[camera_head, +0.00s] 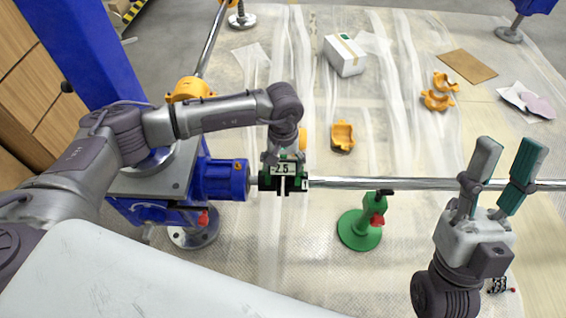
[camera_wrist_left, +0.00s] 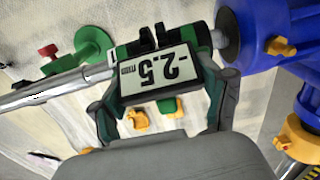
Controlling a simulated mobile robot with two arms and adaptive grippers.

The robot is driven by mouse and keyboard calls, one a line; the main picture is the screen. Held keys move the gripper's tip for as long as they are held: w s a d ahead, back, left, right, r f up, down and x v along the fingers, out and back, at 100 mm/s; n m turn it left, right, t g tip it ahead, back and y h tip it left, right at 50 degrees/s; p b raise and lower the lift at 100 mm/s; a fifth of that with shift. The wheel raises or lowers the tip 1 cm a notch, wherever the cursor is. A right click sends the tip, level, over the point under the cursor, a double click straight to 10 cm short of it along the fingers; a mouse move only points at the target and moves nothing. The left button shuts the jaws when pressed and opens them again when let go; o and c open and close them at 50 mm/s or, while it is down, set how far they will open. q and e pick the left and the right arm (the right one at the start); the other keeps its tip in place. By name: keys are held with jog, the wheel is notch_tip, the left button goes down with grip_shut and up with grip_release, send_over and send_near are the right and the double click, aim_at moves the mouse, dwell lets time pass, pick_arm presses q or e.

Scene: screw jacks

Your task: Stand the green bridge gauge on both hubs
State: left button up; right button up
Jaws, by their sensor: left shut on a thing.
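The green bridge gauge (camera_head: 282,172) is a green and black block with a display. In the left wrist view its display (camera_wrist_left: 160,71) reads -2.5 mm. My left gripper (camera_wrist_left: 165,95) is shut on it, one finger at each side. The gauge sits at the steel shaft (camera_head: 400,184), close to the end of a blue hub (camera_head: 220,180). The blue hub also shows in the left wrist view (camera_wrist_left: 265,30). The second hub is not clearly visible behind the gauge. I cannot tell whether the gauge's feet touch. My right gripper (camera_head: 506,152) is open and empty near the shaft's right part.
A green stand (camera_head: 361,228) with a red knob stands below the shaft. Orange brackets (camera_head: 342,136), a white box (camera_head: 345,55) and a brown sheet (camera_head: 467,66) lie on the covered floor. A blue column (camera_head: 85,50) rises at the left.

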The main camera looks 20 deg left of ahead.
pick_arm(q)
jog(key=o, duration=1.4)
jog(key=shift+o, duration=0.2)
notch_tip(320, 180, up, 12)
